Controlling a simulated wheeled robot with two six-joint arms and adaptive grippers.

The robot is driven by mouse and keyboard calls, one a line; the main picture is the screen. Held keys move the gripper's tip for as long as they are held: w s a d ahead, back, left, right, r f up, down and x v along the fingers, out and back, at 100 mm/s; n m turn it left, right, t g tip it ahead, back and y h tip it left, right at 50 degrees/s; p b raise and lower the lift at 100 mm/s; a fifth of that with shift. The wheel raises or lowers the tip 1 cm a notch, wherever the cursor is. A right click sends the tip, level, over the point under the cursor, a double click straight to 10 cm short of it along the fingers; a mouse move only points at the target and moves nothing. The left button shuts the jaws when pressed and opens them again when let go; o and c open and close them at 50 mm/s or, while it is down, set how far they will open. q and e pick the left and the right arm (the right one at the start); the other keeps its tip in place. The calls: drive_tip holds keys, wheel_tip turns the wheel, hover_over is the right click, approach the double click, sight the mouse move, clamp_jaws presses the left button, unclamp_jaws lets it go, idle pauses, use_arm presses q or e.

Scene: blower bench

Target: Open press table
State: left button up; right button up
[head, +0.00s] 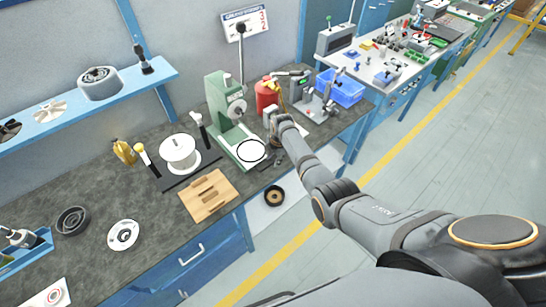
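A green press (226,104) stands upright on the dark workbench, near its right part. Its pale green base reaches toward the bench's front edge and carries a round white table (251,151) with a dark rim. A grey handle or column part sits at the press head. My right arm comes in from the lower right, and my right gripper (274,156) points down just right of the round table, close to the base's edge. Its fingers are small and dark here, so I cannot tell whether they are open or touch the press. My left gripper is not in view.
A white spool (180,154) and a wooden block (208,195) stand left of the press. A red canister (266,97) and a blue bin (341,88) are behind and right of it. A wall shelf (88,107) holds fan parts.

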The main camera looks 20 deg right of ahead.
wheel_tip(320, 180, up, 6)
drive_tip(key=s+p, duration=0.1)
drive_tip(key=p, duration=0.2)
drive_tip(key=shift+d+r, duration=0.25)
drive_tip(key=shift+s, duration=0.1)
idle(0.4)
wheel_tip(320, 180, up, 12)
drive_tip(key=s, duration=0.2)
drive_tip(key=shift+d, duration=0.4)
drive_tip(key=shift+s+f, duration=0.1)
